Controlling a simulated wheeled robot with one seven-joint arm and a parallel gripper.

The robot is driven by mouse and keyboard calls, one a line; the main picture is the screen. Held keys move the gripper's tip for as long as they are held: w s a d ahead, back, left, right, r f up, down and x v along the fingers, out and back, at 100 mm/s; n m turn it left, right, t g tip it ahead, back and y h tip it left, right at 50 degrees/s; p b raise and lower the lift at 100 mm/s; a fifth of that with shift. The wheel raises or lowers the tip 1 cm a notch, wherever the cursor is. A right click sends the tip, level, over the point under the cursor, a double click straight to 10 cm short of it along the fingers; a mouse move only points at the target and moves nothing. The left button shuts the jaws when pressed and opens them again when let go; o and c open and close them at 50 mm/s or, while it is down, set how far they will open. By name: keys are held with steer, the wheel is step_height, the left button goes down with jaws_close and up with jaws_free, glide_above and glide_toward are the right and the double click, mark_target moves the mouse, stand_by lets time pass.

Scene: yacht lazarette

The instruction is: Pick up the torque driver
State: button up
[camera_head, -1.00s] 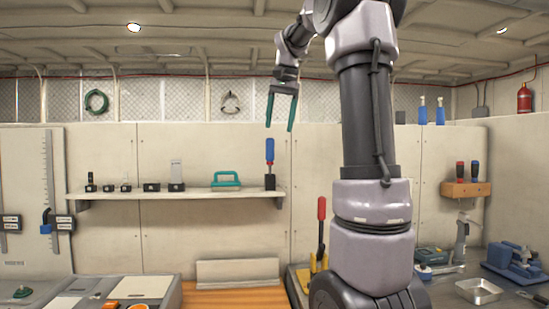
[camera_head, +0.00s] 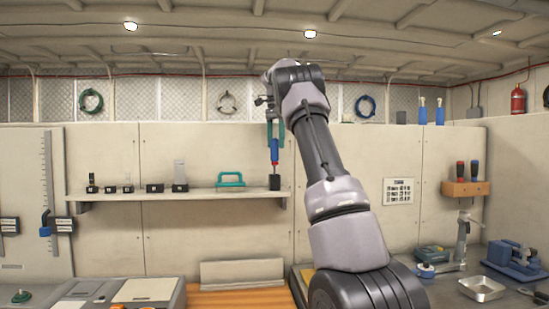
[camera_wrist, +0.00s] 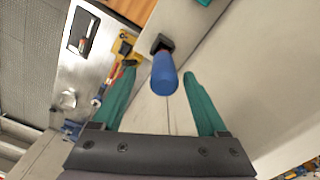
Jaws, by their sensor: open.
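A blue-handled driver with a red lower part, which looks like the torque driver (camera_head: 275,155), stands upright in a black holder (camera_head: 275,182) at the right end of the wall shelf. My gripper (camera_head: 275,145) points down over its top, with its two green fingers open on either side of the handle. In the wrist view, the blue handle (camera_wrist: 165,76) shows between the open fingertips (camera_wrist: 160,74), with a visible gap on each side. The lower part of the driver is mostly hidden behind the handle there.
A wooden rack (camera_head: 465,188) with two drivers hangs at right. Below are a metal tray (camera_head: 481,288) and a blue vise-like tool (camera_head: 515,262).

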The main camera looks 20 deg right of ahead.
mark_target(274, 161)
steer(key=shift+w+a+f, duration=0.1)
steer(key=shift+w+f, duration=0.05)
steer(key=shift+f, duration=1.55)
steer(key=shift+w+a+f, duration=0.1)
steer(key=shift+f, duration=1.6)
jaws_close()
